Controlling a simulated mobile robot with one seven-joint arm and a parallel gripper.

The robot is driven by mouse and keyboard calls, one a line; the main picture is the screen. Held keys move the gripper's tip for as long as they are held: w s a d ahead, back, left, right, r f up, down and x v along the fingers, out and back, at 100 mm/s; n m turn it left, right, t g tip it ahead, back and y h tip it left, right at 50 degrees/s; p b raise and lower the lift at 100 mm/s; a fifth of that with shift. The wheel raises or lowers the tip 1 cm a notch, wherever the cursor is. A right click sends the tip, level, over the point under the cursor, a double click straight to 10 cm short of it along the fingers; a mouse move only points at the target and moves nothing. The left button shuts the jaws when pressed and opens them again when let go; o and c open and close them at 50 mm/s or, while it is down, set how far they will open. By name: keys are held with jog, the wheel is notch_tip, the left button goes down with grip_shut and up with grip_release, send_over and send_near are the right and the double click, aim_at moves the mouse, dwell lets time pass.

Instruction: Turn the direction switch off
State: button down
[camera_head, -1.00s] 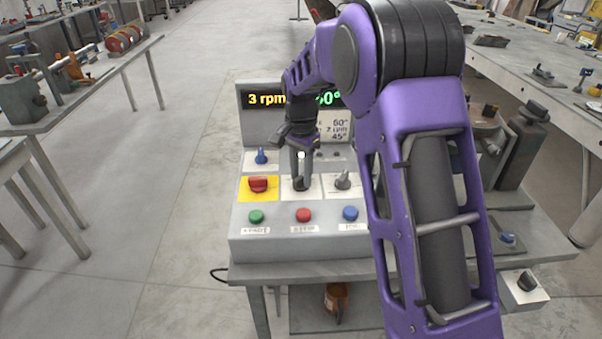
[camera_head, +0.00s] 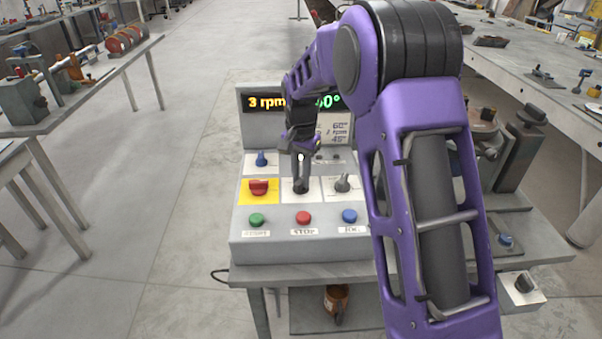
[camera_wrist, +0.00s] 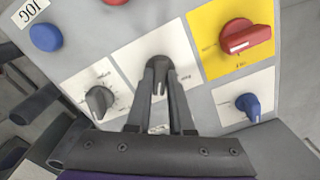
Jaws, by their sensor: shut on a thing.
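The direction switch is the dark grey knob (camera_wrist: 159,78) on the white plate in the middle of the control panel (camera_head: 270,239). In the wrist view it sits between the fingertips of my gripper (camera_wrist: 160,85), which is shut on it. Its pointer lies between the fingers, and its label is partly hidden by them. In the head view my gripper (camera_head: 301,186) reaches down onto this middle plate and covers most of the knob.
A red switch on a yellow plate (camera_head: 258,187) is left of the knob, and a grey dial (camera_head: 343,183) is right. A blue knob (camera_head: 261,158) stands behind. Green (camera_head: 257,219), red (camera_head: 303,217) and blue (camera_head: 349,216) buttons line the front. The display (camera_head: 262,102) is lit.

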aim_at(301, 179)
jog(key=n+p, duration=0.2)
jog(key=n, duration=0.4)
dwell(0.6)
jog(key=c, duration=0.8)
grip_release()
notch_tip(301, 179, up, 17)
jog(key=p, duration=0.2)
jog(key=shift+r, duration=0.2)
